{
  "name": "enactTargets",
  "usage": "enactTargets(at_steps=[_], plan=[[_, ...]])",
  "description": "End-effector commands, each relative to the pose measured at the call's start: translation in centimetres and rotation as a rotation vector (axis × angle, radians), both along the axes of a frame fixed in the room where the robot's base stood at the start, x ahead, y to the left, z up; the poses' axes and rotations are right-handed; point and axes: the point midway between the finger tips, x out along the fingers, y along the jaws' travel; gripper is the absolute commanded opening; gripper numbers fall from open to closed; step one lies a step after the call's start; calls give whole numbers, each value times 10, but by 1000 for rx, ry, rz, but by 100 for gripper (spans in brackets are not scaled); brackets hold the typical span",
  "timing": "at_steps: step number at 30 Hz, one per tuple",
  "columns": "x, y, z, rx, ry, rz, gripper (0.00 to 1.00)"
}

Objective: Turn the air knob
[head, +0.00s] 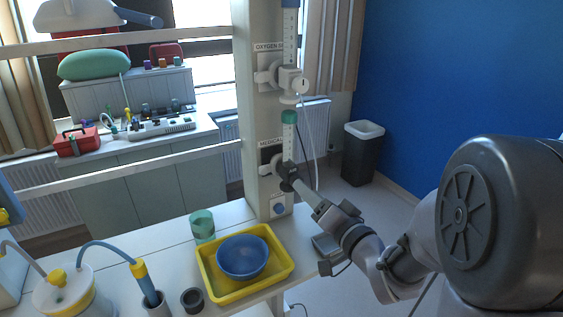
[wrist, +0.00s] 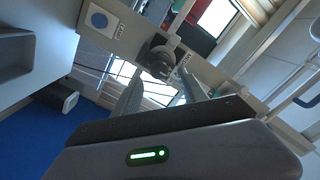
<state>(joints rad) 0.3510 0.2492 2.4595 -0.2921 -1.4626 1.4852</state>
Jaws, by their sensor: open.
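The air knob is a dark round knob on the lower, medical-labelled outlet of the white post. In the head view the knob (head: 287,184) is partly covered by my gripper; in the wrist view the knob (wrist: 158,62) shows just beyond the fingers. My gripper (head: 299,192) reaches up to it from the lower right. In the wrist view the two grey fingers of my gripper (wrist: 160,78) stand apart, one on each side of the line to the knob. The jaws are open and hold nothing. I cannot tell whether the fingertips touch the knob.
The oxygen outlet with its gauge (head: 299,86) sits above on the same post (head: 256,130). A yellow tray (head: 222,292) with a blue bowl (head: 242,257) and a green cup (head: 202,227) stand on the table below. A dark bin (head: 361,160) stands at the blue wall.

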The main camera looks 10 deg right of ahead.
Motion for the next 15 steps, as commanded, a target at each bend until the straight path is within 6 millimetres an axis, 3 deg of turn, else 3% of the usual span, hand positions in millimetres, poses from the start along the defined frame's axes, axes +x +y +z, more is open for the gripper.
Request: enactTargets(at_steps=[6,15], plan=[[35,12,-3,-1,-1,1,50],[43,14,-2,0,-1,-1,50]])
